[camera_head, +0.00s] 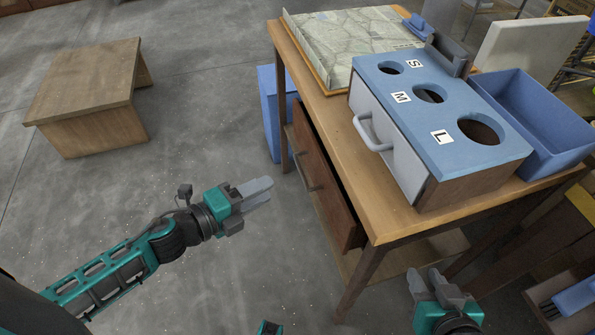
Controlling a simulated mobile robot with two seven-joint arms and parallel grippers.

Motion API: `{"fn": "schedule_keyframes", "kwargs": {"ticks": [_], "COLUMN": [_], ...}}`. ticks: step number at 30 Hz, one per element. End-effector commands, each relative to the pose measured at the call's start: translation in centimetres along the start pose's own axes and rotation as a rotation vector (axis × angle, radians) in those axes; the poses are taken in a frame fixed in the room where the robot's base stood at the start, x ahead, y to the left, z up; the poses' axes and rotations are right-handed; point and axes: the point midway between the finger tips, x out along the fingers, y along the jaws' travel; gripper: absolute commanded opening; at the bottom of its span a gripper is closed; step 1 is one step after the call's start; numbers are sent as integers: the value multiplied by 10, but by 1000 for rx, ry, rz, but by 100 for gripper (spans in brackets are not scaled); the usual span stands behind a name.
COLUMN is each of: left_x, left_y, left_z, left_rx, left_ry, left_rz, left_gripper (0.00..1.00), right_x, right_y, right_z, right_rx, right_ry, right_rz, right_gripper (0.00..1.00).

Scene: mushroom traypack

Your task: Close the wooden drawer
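The wooden drawer (325,191) is under the tabletop of the wooden table (367,199). Its front stands out from the table's left side, so it is partly open. A grey bar handle (307,172) is on the drawer front. My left gripper (262,190) is to the left of the drawer, apart from the handle, its fingers pointing right. Its two fingers look close together, and I cannot tell whether they are fully shut. My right gripper (428,279) is near the table's front edge at the lower right, its fingers pointing up. No object shows in either gripper.
A blue sorting box (458,146) with holes marked S, M and L stands on the table. Its white front has a handle (372,133). A blue tray (565,152) sits beside it. A wooden bench (90,82) stands at left. The floor around my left gripper is clear.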

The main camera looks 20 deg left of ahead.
Motion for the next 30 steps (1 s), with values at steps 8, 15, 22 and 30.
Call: {"fn": "schedule_keyframes", "kwargs": {"ticks": [8,15,22,30], "left_x": [50,83,96,97], "left_y": [-1,0,0,0], "left_z": [1,0,0,0], "left_rx": [1,-1,0,-1], "left_ry": [0,0,1,1], "left_rz": [-3,-2,-1,0], "left_gripper": [35,35,35,35], "right_x": [2,4,4,4], "right_y": [0,0,-2,-3], "right_z": [6,9,8,6], "right_rx": [-3,-2,3,9], "right_ry": [-4,-7,-5,-2], "right_rz": [-1,-2,-4,-4], "right_gripper": [32,32,32,32]}}
